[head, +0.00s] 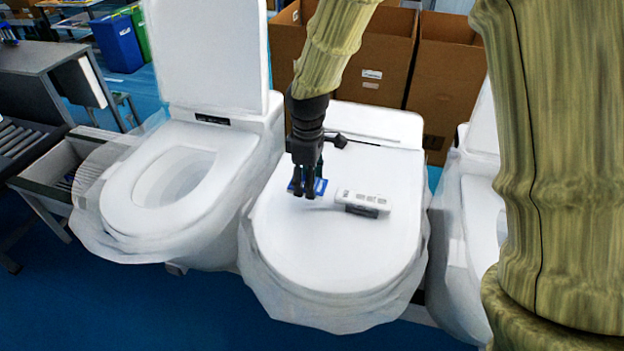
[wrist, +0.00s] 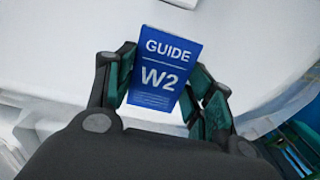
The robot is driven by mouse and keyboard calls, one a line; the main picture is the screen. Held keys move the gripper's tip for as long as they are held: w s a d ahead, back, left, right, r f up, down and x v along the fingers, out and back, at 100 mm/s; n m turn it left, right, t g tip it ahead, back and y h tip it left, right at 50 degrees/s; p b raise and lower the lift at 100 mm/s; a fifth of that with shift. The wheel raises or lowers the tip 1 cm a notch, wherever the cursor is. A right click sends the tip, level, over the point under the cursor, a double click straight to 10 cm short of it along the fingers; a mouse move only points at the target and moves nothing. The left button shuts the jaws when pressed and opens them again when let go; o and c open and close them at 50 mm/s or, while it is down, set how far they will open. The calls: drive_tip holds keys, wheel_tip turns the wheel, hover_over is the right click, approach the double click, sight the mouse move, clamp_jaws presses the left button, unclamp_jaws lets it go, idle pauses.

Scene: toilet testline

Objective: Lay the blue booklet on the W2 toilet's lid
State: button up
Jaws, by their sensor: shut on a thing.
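The blue booklet (wrist: 165,66), printed "GUIDE W2", is between the two fingers of my gripper (wrist: 162,88) in the wrist view. My gripper (head: 308,190) is shut on it over the closed white lid (head: 335,258) of the middle toilet in the head view. The booklet (head: 318,187) is partly hidden by the fingers there. I cannot tell whether the booklet touches the lid. No W2 label shows on the toilet itself. A white device with a grey side (head: 363,202) lies on the same lid, just right of my gripper.
A toilet with its lid raised and bowl open (head: 175,190) stands on the left. Another toilet (head: 475,215) is at the right, partly hidden by my arm. Cardboard boxes (head: 450,75) stand behind. The front of the middle lid is clear.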

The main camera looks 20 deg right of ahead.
drive_tip(key=shift+w+d+r, duration=0.2)
drive_tip(key=shift+d, duration=0.3)
drive_tip(key=shift+s+d, duration=0.15)
drive_tip(key=shift+s+d+r+p, duration=0.1)
drive_tip(key=shift+s+r+p, duration=0.2)
drive_tip(key=shift+s, duration=0.35)
drive_tip(key=shift+f, duration=0.3)
drive_tip(key=shift+w+f+p, duration=0.35)
drive_tip(key=shift+w+f, duration=0.05)
drive_tip(key=shift+f, duration=0.25)
drive_tip(key=shift+w+f+p, duration=0.35)
drive_tip(key=shift+f, duration=0.6)
drive_tip(key=shift+s, duration=0.4)
drive_tip(key=shift+w+f, duration=0.2)
drive_tip(key=shift+f, duration=0.05)
drive_tip(key=o, duration=1)
drive_tip(key=shift+r, duration=0.1)
drive_tip(key=shift+o, duration=0.2)
drive_tip(key=shift+s, duration=0.15)
drive_tip(key=shift+r, duration=0.2)
wheel_tip(320, 180, up, 12)
drive_tip(key=b, duration=0.4)
